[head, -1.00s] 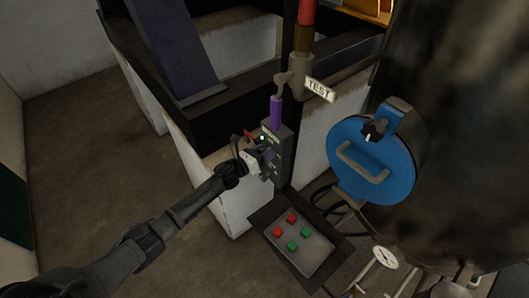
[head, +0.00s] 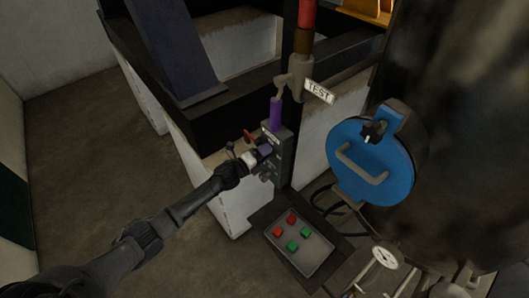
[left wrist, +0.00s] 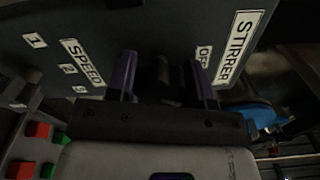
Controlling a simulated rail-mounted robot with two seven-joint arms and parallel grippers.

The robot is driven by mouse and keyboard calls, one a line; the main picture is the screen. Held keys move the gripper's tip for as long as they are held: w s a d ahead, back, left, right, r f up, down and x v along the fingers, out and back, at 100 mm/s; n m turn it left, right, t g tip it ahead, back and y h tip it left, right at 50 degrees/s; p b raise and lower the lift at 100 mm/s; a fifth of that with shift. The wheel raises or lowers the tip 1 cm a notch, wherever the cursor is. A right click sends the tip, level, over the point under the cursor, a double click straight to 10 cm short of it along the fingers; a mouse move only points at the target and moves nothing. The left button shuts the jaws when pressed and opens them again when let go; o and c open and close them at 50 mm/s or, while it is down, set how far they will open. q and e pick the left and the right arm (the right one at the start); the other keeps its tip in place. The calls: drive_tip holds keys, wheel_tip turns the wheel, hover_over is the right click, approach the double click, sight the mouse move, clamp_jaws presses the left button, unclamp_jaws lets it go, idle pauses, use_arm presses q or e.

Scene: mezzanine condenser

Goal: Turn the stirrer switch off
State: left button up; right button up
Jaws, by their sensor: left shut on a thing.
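The grey control box (head: 284,150) stands on the post in the head view. In the left wrist view its panel (left wrist: 150,22) fills the top, with a STIRRER label (left wrist: 240,46) and an OFF label (left wrist: 204,56) on the right. My left gripper (head: 262,155) is at the front of the box. Its purple fingers, seen close in the left wrist view (left wrist: 163,80), stand on either side of the dark stirrer switch (left wrist: 163,68) and are shut on it. The switch's setting is hard to read in the shadow. My right gripper is not in view.
A SPEED label (left wrist: 83,62) and a second dark knob (left wrist: 22,88) sit left of the fingers. Below is a button panel (head: 300,262) with red and green buttons. A blue round hatch (head: 372,160) on the dark vessel is to the right. Open floor lies left.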

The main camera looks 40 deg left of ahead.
use_arm(q)
drive_tip(key=n, duration=0.4)
drive_tip(key=shift+n+p, duration=0.3)
drive_tip(key=shift+p, duration=0.1)
drive_tip(key=shift+n, duration=0.9)
drive_tip(key=o, duration=0.9)
drive_tip(key=shift+s, duration=0.15)
